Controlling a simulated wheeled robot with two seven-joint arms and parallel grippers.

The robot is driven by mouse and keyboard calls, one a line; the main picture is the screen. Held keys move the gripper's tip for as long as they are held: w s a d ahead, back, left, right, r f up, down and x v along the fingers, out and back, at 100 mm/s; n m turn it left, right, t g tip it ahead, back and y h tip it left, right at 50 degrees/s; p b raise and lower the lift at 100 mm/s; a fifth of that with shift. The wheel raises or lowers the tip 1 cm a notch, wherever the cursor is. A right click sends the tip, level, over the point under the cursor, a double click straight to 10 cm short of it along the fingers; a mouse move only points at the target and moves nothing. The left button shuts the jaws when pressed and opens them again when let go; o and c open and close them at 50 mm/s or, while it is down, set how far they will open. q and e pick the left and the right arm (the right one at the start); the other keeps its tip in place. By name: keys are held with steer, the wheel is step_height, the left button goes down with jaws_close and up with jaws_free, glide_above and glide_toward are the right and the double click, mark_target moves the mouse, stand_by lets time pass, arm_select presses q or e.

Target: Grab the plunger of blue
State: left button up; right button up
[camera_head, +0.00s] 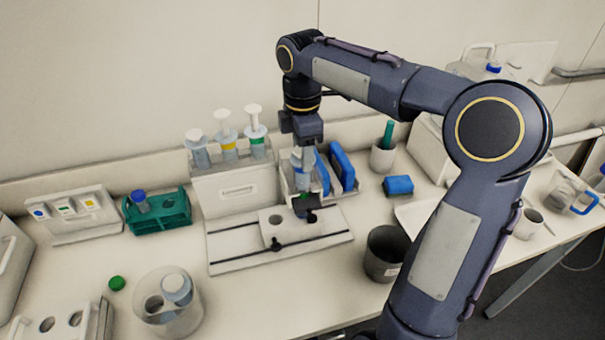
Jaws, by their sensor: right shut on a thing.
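My right gripper (303,146) points straight down near the middle of the bench, over the front of the white stand. It is shut on the top of an upright syringe with a blue band (302,170), at its plunger end. The jaws hide most of the plunger. My left gripper is out of view.
A white rack (232,192) left of the gripper holds several upright syringes, including yellow-banded (229,146) and green-banded (257,140) ones. Blue pieces (342,166) stand just right. A dark beaker (385,254) is in front right; a clear jar (167,303) is front left.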

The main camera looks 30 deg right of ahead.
steer(key=c, duration=0.3)
steer(key=shift+c, duration=0.2)
steer(key=shift+r, duration=0.1)
